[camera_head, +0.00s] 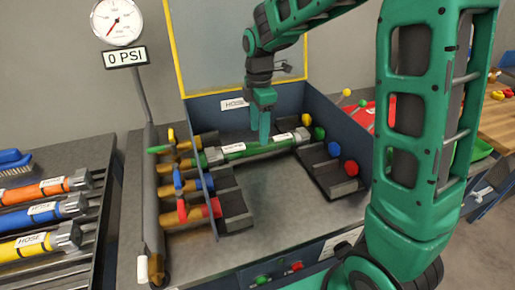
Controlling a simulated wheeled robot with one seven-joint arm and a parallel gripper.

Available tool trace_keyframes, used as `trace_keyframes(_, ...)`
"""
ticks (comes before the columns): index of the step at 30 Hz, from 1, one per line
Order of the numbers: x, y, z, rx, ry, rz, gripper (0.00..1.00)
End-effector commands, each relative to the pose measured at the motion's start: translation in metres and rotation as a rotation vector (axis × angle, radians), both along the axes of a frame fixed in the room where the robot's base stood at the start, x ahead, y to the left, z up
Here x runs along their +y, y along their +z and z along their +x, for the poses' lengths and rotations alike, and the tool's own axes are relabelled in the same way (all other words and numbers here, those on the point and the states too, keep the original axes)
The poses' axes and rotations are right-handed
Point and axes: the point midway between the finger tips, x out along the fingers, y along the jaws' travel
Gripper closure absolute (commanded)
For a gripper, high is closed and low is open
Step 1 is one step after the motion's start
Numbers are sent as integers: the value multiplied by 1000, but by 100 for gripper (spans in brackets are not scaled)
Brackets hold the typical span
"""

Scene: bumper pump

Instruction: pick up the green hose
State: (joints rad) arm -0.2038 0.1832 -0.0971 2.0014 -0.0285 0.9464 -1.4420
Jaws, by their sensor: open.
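The green hose (270,147) has grey end fittings and a white label. It lies level across the pump bench, between the fittings on the left and the rack on the right. My gripper (264,138) points straight down at the middle of the green hose, its fingertips at the hose's height in the picture. It is open. The fingers hide a small part of the hose, and I cannot tell whether they touch it or straddle it.
Orange (38,190), blue (42,208) and yellow (36,245) hoses lie on a rack at left. A gauge (117,22) above a "0 PSI" sign stands by the brass valves (183,180). A yellow-edged clear panel (215,50) rises behind. The bench's front middle (265,200) is clear.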

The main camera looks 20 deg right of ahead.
Motion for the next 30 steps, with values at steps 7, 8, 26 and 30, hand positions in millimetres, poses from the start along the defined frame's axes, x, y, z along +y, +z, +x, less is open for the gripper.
trace_keyframes(7,0,-19,-2,1,-2,0,47)
trace_keyframes(8,0,-23,-3,2,-2,0,47)
trace_keyframes(26,0,-57,-4,-2,-3,0,59)
trace_keyframes(30,0,-57,-4,-2,-4,0,92)
